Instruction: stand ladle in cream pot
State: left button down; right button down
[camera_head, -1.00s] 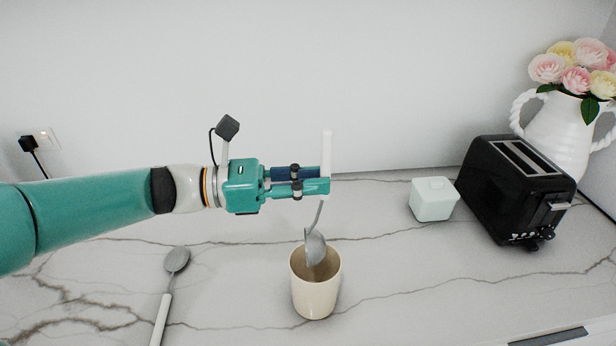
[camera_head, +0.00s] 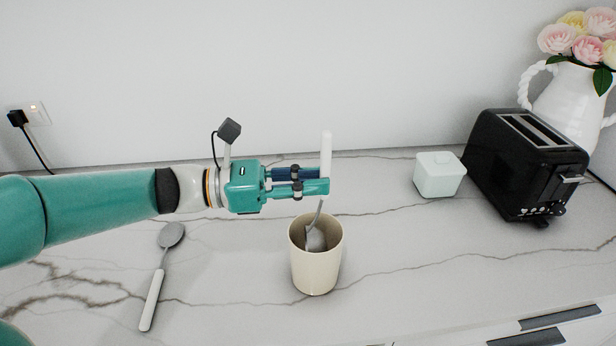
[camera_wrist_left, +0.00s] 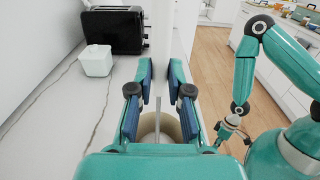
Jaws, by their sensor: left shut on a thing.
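The ladle has a white handle (camera_head: 326,150) and a grey metal bowl (camera_head: 315,239). My left gripper (camera_head: 324,179) is shut on the handle, above the pot, and holds the ladle nearly upright. The ladle's bowl is inside the mouth of the cream pot (camera_head: 316,273), below its rim; whether it touches the bottom is hidden. In the left wrist view the handle (camera_wrist_left: 161,60) stands between the fingers, and part of the pot (camera_wrist_left: 172,124) shows below. My right gripper (camera_wrist_left: 231,130) shows small at the right of that view; its fingers are too small to judge.
A second grey spoon with a white handle (camera_head: 152,300) lies on the marble counter to the left. A pale lidded box (camera_head: 439,176), a black toaster (camera_head: 522,170) and a white flower vase (camera_head: 568,105) stand at the right. The counter between pot and box is clear.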

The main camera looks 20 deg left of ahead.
pick_arm(q)
jog(key=shift+f, duration=0.3)
jog(key=c, duration=1)
grip_release()
jog(key=v, duration=1.2)
